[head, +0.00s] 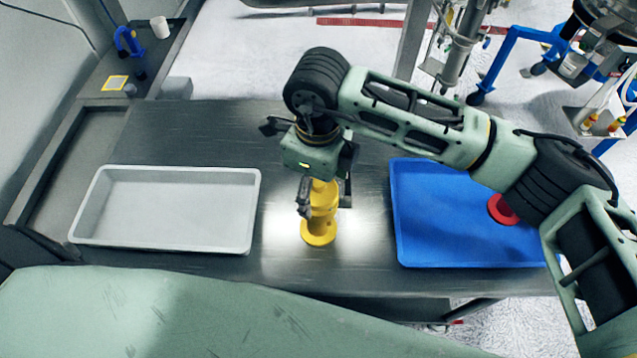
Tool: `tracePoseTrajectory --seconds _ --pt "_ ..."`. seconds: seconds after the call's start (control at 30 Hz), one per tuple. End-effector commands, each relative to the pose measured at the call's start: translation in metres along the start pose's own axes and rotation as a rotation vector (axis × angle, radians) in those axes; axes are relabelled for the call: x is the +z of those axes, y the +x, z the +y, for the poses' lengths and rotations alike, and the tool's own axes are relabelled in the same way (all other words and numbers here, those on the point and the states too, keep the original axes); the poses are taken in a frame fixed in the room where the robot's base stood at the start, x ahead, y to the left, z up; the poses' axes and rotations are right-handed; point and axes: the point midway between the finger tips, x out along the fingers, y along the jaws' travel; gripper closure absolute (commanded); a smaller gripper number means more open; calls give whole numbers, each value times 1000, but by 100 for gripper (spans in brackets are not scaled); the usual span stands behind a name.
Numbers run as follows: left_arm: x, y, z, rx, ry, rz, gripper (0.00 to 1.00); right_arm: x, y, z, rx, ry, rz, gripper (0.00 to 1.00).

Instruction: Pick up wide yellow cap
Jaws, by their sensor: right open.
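The wide yellow cap (319,226) stands on the dark metal table between the two trays. It has a broad round base towards the front and a narrower upper part. My right gripper (324,204) is over it with its fingers pointing down, one on each side of the upper part. The right jaws are open, and I cannot tell whether a finger touches the cap. The gripper body hides the top of the cap. My left gripper is not in view.
An empty white-grey tray (170,246) is on the left of the table (215,130). A blue tray (425,258) on the right holds a red round part (502,209). A blue tool (128,42) and a white cup (160,27) stand at the far left.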

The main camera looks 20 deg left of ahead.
Motion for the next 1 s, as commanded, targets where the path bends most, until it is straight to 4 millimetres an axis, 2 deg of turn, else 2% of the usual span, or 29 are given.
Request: tracePoseTrajectory --seconds 0.07,0.47,0.77,0.87,1.0 --pt "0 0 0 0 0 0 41 0 0 0 0 1 0 27" --pt "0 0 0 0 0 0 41 0 0 -1 -1 1 0 60" --pt "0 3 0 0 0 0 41 0 -2 -1 -3 2 0 60" --pt "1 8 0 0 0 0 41 0 -8 -2 -4 2 -1 60" --pt "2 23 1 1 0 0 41 1 -26 -2 -8 0 -3 60"
